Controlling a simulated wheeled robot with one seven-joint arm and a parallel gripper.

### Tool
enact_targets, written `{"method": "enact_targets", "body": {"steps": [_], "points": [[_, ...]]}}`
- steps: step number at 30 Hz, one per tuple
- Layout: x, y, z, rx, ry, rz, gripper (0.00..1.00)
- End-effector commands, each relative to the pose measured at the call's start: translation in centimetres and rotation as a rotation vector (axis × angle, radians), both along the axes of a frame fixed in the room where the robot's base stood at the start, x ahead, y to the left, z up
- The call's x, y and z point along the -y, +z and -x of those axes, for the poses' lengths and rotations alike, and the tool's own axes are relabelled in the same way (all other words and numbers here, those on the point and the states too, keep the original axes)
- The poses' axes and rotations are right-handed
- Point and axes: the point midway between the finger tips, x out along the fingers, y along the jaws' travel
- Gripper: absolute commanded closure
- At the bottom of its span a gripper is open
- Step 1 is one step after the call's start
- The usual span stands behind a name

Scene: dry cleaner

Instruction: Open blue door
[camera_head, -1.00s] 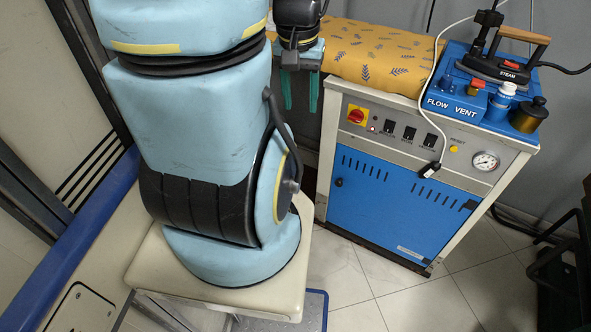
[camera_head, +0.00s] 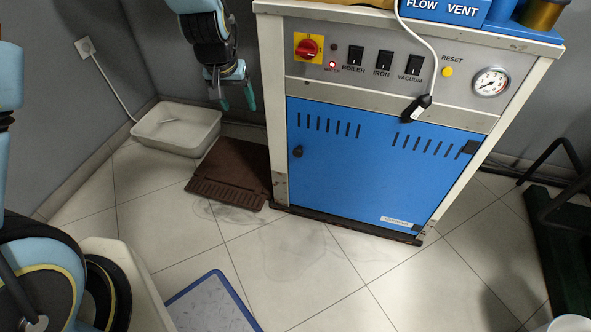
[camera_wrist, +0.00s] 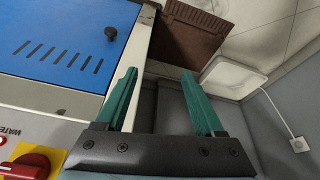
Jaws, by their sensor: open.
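The blue door (camera_head: 360,163) on the front of the steam unit is shut. It has a small black knob (camera_head: 297,151) near its left edge and a dark hinge at its upper right. My gripper (camera_head: 236,100) is to the left of the unit, pointing down, with its green fingers apart and empty. In the wrist view, my gripper (camera_wrist: 167,100) shows two spread green fingers beside the unit's side post. The blue door (camera_wrist: 70,35) and its black knob (camera_wrist: 111,34) lie left of the fingers there, and nothing touches the knob.
A control panel (camera_head: 445,92) with a red switch (camera_head: 309,47) and gauge is above the door, with a white cord hanging over it. A brown mat (camera_head: 235,172) and a pale tray (camera_head: 176,128) lie left of the unit.

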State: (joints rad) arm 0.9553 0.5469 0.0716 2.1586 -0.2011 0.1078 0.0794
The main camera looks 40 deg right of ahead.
Motion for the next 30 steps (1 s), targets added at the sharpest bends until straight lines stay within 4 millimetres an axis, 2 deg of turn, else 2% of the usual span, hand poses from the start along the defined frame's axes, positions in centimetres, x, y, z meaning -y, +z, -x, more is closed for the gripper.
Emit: {"method": "enact_targets", "body": {"steps": [1, 3, 6, 9, 12, 17, 24, 30], "points": [[2.5, -4.1, 1.6, 0.009, -0.051, 0.003, 0.30], [5.2, -6.6, 3.2, 0.023, -0.102, 0.012, 0.30], [8.0, -9.4, 5.3, 0.040, -0.161, 0.022, 0.30], [9.7, -10.9, 6.7, 0.051, -0.194, 0.030, 0.30], [10.5, -11.7, 7.3, 0.055, -0.210, 0.033, 0.30], [11.1, -13.2, 7.1, 0.057, -0.213, 0.034, 0.30], [12.5, -17.5, 6.2, 0.054, -0.212, 0.033, 0.30], [13.5, -20.2, 5.6, 0.055, -0.212, 0.034, 0.30]]}}
